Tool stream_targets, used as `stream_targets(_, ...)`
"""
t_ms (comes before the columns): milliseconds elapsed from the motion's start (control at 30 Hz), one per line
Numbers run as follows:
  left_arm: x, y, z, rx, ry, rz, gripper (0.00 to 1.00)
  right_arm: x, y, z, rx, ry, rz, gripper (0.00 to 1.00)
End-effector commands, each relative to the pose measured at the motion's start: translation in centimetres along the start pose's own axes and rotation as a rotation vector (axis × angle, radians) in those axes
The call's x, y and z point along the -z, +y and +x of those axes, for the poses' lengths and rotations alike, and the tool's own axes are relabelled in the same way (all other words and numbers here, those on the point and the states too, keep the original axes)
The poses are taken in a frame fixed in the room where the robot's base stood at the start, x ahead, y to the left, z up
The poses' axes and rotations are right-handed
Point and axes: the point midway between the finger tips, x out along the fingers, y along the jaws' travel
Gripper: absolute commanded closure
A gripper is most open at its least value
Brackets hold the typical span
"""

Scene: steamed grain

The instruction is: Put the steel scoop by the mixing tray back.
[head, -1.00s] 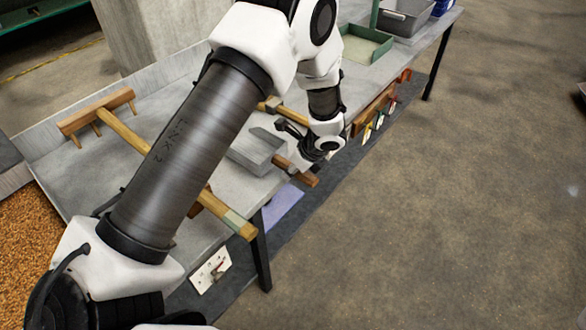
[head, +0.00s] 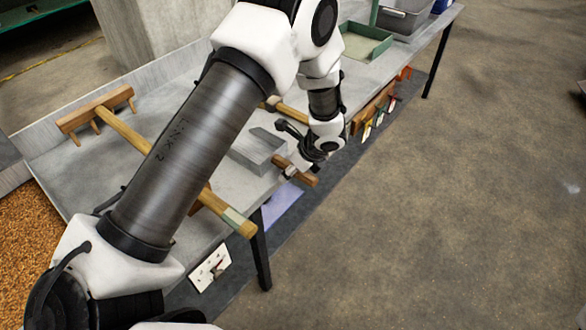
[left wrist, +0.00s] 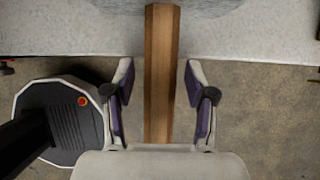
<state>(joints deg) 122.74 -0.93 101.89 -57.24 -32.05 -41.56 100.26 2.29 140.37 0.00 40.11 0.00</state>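The steel scoop (head: 257,149) is a grey open pan lying on the metal table near its front edge. Its wooden handle (head: 303,176) points out past that edge. My left gripper (head: 301,160) is over the handle in the head view, and my wrist partly covers the scoop. In the left wrist view the brown handle (left wrist: 160,75) runs between the two fingers of my left gripper (left wrist: 158,92). The fingers are open, with a gap on each side of the handle. The mixing tray cannot be told for certain. My right gripper is not in view.
A wooden rake (head: 97,112) lies across the table, its handle passing under my left arm and over the front edge. Another wooden handle (head: 288,109) lies behind the scoop. A green tray (head: 365,43) and grey bin (head: 404,18) stand farther back. Grain (head: 35,240) is at lower left.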

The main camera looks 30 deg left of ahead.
Motion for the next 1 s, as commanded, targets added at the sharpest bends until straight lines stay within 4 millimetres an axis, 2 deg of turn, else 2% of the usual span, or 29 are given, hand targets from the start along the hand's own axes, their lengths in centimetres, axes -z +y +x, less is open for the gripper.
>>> stream_targets(233,0.0,0.0,0.0,0.000,0.001,0.000,0.43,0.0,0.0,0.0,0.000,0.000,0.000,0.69)
stream_targets(367,0.0,0.0,-1.0,0.001,-0.001,-0.001,0.43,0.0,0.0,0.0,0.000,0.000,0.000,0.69)
stream_targets(467,0.0,-0.1,-3.0,0.004,-0.002,-0.001,0.43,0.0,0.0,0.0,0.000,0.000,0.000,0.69)
stream_targets(733,0.0,-0.1,-9.8,0.004,-0.002,-0.001,0.43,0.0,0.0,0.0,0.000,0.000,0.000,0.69)
stream_targets(833,0.0,-0.1,-11.3,0.003,-0.001,-0.001,0.43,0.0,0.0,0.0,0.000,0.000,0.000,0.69)
stream_targets(1000,0.0,0.0,-12.1,0.000,0.000,0.000,0.43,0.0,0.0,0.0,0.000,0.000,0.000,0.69)
